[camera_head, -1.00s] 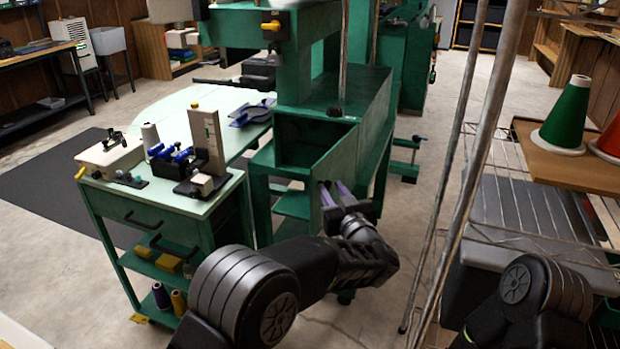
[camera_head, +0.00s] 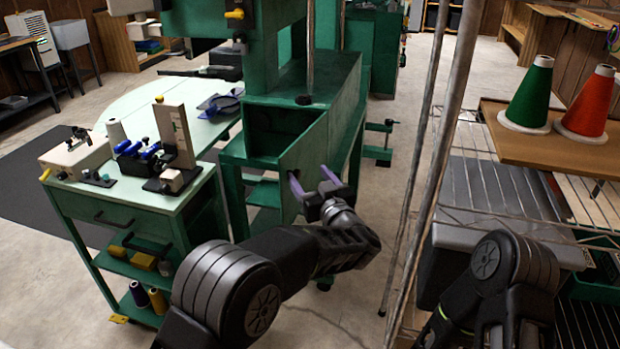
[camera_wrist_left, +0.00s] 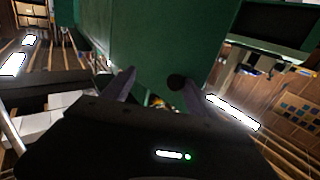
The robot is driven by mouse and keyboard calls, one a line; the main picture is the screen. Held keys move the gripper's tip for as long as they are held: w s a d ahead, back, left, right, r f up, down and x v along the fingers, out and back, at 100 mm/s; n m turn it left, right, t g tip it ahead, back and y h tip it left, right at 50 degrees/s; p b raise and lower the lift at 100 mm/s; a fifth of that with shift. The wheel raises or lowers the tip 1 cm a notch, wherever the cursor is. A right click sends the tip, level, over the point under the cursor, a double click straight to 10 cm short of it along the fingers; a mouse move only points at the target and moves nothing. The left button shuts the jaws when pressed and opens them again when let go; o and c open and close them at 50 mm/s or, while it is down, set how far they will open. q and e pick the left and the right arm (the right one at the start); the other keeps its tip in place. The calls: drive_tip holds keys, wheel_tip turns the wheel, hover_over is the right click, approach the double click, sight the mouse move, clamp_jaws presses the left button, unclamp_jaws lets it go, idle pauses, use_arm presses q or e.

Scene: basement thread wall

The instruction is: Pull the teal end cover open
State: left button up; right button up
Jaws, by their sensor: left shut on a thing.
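The teal end cover (camera_head: 307,150) is the green panel at the near end of the green machine's box. It stands at an angle to the box, and a dark opening (camera_head: 272,128) shows behind its left side. My left gripper (camera_head: 313,181) is at the cover's lower outer face, its purple fingers shut on a part of it. In the left wrist view the cover (camera_wrist_left: 165,40) fills the middle, and a dark round knob (camera_wrist_left: 177,82) shows between the fingertips (camera_wrist_left: 157,82). The exact contact is too dark to tell. My right gripper is out of view.
A green cart (camera_head: 130,208) with tools stands left of the machine. A wire rack (camera_head: 480,225) with a wooden board (camera_head: 556,150) and green and red thread cones stands at right. Thin metal poles rise between machine and rack. Floor shows between them.

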use_arm(q)
drive_tip(key=shift+d+r, duration=0.25)
drive_tip(key=shift+r, duration=0.05)
drive_tip(key=v, duration=0.7)
drive_tip(key=shift+s+f, duration=0.3)
drive_tip(key=shift+s, duration=0.1)
drive_tip(key=shift+a, duration=0.1)
drive_tip(key=s+a+f+m+g+h+p, duration=0.25)
drive_tip(key=a+f, duration=0.25)
drive_tip(key=f, duration=0.6)
drive_tip(key=s+a+f+m+g+h+p, duration=0.1)
drive_tip(key=s+a+f+g+h+p, duration=0.4)
drive_tip(key=f, duration=0.6)
drive_tip(key=s+a+f+g, duration=0.3)
drive_tip(key=s+f, duration=0.5)
drive_tip(key=s, duration=0.1)
drive_tip(key=s+g+h+p, duration=0.1)
drive_tip(key=s+g, duration=0.2)
drive_tip(key=s, duration=0.7)
drive_tip(key=s+f+n+g+h+p, duration=0.1)
drive_tip(key=s+g, duration=0.2)
drive_tip(key=s, duration=0.8)
drive_tip(key=shift+a+f, duration=0.2)
drive_tip(key=shift+f, duration=0.05)
